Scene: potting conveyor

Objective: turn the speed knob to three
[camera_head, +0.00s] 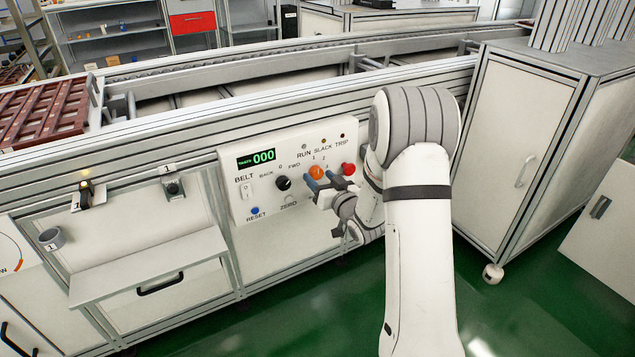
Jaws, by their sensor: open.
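The white control panel (245,205) is on the front of the conveyor. An orange round knob (316,172) sits right of its centre, with the marks 1 and 2 above it; this looks like the speed knob. No mark 3 can be made out, and the knob's pointer is too small to read. My gripper hides the panel's lower right part.
A black BACK/0/FWD knob (283,183) is left of the orange knob. A red button (348,169) is close on the right. A blue RESET button (255,210) and a display reading 000 (263,156) are farther left. A shelf (150,268) juts out at lower left.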

